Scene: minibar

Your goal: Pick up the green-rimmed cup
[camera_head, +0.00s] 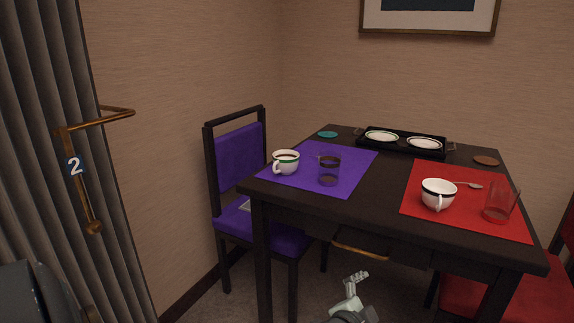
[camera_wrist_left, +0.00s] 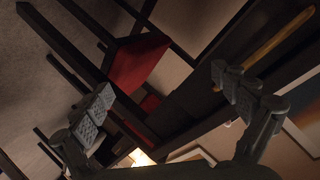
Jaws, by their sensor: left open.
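The green-rimmed cup (camera_head: 286,160) is white with a green band below its lip. It stands upright on the purple mat (camera_head: 346,155) at the table's left side, its handle toward the front left, with dark contents inside. My left gripper (camera_head: 349,291) is low in front of the table, below its front edge and well away from the cup. In the left wrist view the gripper (camera_wrist_left: 163,88) is open, with nothing between its fingers; the cup is not seen there. My right gripper is not in view.
A glass (camera_head: 329,171) stands right of the cup. A black-banded cup (camera_head: 438,193), spoon (camera_head: 470,184) and glass (camera_head: 500,202) are on the red mat (camera_head: 465,222). A tray (camera_head: 402,146) with plates is behind. A purple chair (camera_head: 240,158) stands left. A drawer handle (camera_head: 360,251) projects near the gripper.

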